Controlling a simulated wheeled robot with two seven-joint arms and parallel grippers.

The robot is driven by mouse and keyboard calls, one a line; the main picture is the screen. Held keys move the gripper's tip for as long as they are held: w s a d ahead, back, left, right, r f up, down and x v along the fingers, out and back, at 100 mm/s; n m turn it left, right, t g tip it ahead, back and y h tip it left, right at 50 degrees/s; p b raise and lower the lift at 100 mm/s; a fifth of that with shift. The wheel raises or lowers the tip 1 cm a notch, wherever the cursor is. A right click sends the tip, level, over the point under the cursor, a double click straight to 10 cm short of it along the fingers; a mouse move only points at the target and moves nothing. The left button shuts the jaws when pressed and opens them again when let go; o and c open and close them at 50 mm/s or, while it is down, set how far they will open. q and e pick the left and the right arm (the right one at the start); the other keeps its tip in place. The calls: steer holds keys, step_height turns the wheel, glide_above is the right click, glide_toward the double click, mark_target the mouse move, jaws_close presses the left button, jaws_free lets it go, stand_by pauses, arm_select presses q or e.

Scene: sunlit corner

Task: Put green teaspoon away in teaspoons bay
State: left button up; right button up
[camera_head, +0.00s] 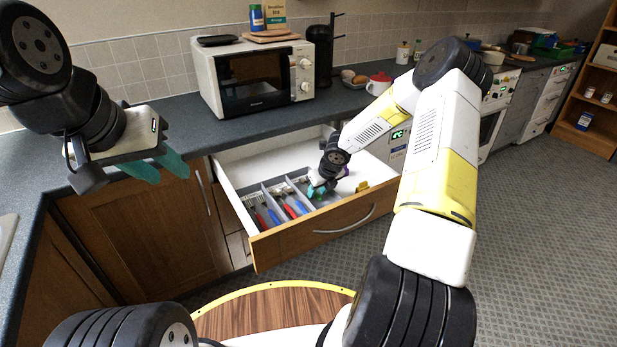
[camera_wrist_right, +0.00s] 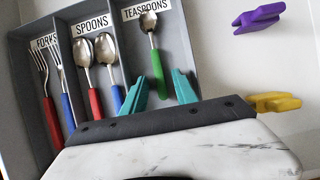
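The green teaspoon (camera_wrist_right: 155,58) lies in the teaspoons bay (camera_wrist_right: 170,36) of the grey cutlery tray (camera_head: 283,222), under the TEASPOONS label, bowl towards the label. My right gripper (camera_wrist_right: 160,92) is low over that bay. Its teal fingers are apart, one on each side of the green handle, with gaps visible. In the head view my right gripper (camera_head: 318,190) is inside the open drawer (camera_head: 313,229) and hides most of the spoon. My left gripper (camera_head: 158,172) is open and empty, above the counter edge at the left.
Red- and blue-handled spoons (camera_wrist_right: 100,62) and forks (camera_wrist_right: 52,82) fill the neighbouring bays. A purple clip (camera_wrist_right: 258,18) and a yellow clip (camera_wrist_right: 273,102) lie on the drawer floor right of the tray. A microwave (camera_head: 255,75) stands on the counter behind.

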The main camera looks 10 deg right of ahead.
steer(key=s+r+m+h, duration=0.1)
steer(key=s+r+m, duration=0.6)
steer(key=r, duration=0.3)
steer(key=s+d+r+m+h, duration=0.1)
steer(key=s+r+m, duration=0.5)
steer(key=r+m, duration=0.3)
steer(key=s+r+m+h, duration=0.2)
steer(key=s+r+m, duration=0.45)
steer(key=r, duration=0.45)
steer(key=s+a+r+m+y, duration=0.2)
steer(key=s+r+m, duration=0.1)
steer(key=s+m, duration=0.4)
steer(key=s+a+r+m+t+y, duration=0.1)
steer(key=s+a+r+m+y, duration=0.1)
steer(key=s+m, duration=0.6)
step_height(320, 180, up, 2)
steer(key=shift+a+m+t, duration=0.3)
steer(key=shift+a+m, duration=0.35)
steer(key=shift+m, duration=0.3)
